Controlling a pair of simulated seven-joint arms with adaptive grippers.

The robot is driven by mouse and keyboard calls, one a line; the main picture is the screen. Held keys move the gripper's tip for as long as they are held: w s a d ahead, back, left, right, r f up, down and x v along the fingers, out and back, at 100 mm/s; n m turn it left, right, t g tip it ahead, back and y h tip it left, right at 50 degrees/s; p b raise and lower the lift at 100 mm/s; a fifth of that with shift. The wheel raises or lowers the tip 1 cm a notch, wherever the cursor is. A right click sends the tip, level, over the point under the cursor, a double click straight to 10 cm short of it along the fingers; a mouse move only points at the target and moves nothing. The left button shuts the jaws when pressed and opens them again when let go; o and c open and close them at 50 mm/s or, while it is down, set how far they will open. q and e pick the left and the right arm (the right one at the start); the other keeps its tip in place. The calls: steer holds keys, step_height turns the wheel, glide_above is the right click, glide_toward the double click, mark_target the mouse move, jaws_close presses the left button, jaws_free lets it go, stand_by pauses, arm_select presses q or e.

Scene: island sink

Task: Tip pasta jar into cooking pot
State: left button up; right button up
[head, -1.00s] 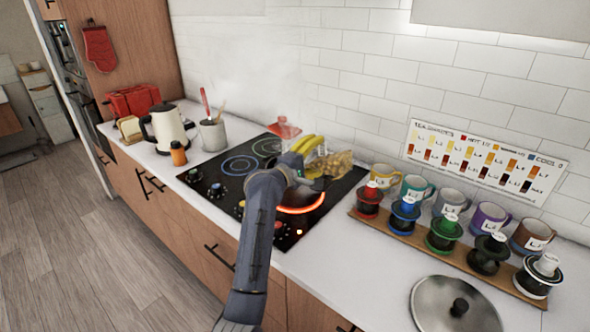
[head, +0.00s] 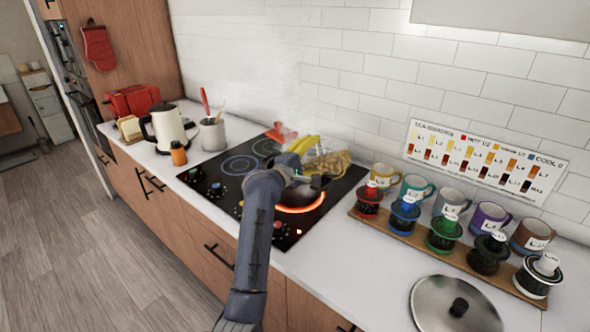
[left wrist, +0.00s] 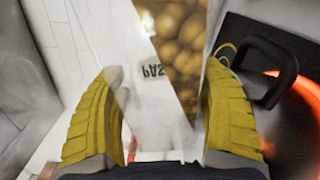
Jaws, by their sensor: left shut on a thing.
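My left gripper (head: 312,156) has yellow fingers and is shut on the pasta jar (head: 334,161) above the stove. The jar is see-through with tan pasta inside and appears tilted. In the left wrist view the jar's label (left wrist: 153,72) and the pasta (left wrist: 182,40) show between the fingers. The cooking pot (head: 311,183) is dark, on the glowing front burner, largely hidden by my gripper and arm. Its black handle (left wrist: 274,68) shows on the right in the left wrist view. I cannot tell whether pasta is in the pot. My right gripper is out of view.
The black cooktop (head: 225,186) has a glowing ring (head: 303,209). A kettle (head: 168,128) and a utensil crock (head: 212,134) stand left. Mugs and a board of colored stands (head: 447,233) stand right. A lid (head: 455,305) lies on the counter's front right.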

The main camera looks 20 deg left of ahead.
arm_select(q)
steer(key=shift+w+a+r+n+p, duration=0.1)
steer(key=shift+w+a+r+n, duration=0.15)
steer(key=shift+a+n, duration=0.4)
steer(key=shift+w+a+r+n+p, duration=0.1)
steer(key=shift+a+r+n, duration=0.25)
steer(key=shift+n, duration=0.6)
steer(key=shift+w+a+r+n+p, duration=0.1)
steer(key=shift+w+a+r+n, duration=0.2)
steer(key=shift+n, duration=0.5)
stand_by(2.5)
